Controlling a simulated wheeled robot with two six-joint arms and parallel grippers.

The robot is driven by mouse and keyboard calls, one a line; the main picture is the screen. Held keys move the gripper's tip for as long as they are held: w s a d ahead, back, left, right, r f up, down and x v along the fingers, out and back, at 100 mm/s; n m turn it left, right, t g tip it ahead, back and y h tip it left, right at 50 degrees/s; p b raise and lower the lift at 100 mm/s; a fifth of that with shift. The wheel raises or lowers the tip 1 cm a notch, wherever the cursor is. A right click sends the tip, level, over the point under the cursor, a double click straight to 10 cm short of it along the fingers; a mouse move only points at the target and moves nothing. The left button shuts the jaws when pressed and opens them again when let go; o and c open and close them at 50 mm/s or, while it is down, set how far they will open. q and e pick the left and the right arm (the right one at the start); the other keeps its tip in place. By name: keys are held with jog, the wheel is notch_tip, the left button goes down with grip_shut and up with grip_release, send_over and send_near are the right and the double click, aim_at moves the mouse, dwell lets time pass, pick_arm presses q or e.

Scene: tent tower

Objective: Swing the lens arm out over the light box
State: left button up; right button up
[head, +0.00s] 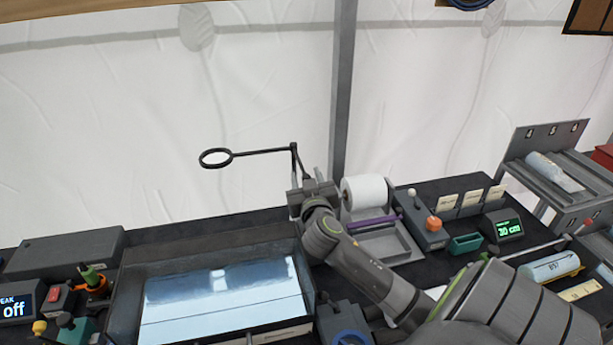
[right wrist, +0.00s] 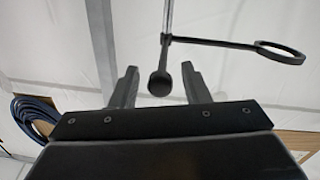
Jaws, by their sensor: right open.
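The lens arm (head: 262,153) is a thin black bar with a ring lens (head: 215,158) at its left end, on an upright post. In the head view it stands higher in the picture than the light box (head: 225,300), a bright panel in a dark frame. The ring also shows in the right wrist view (right wrist: 280,52), right of the fingers. My right gripper (head: 313,188) is at the post's lower part, which it partly hides. In the right wrist view its open fingers (right wrist: 158,86) have a round black knob (right wrist: 159,83) between them, with gaps both sides.
A paper roll (head: 366,193) and a tray (head: 390,247) stand just right of my right gripper. A lever box (head: 425,232) and a green display (head: 503,228) are farther right. Small tools and a switch box (head: 57,300) crowd the left. Above the light box looks clear.

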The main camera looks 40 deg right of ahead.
grip_shut()
dwell(0.3)
jog(key=shift+d, duration=0.1)
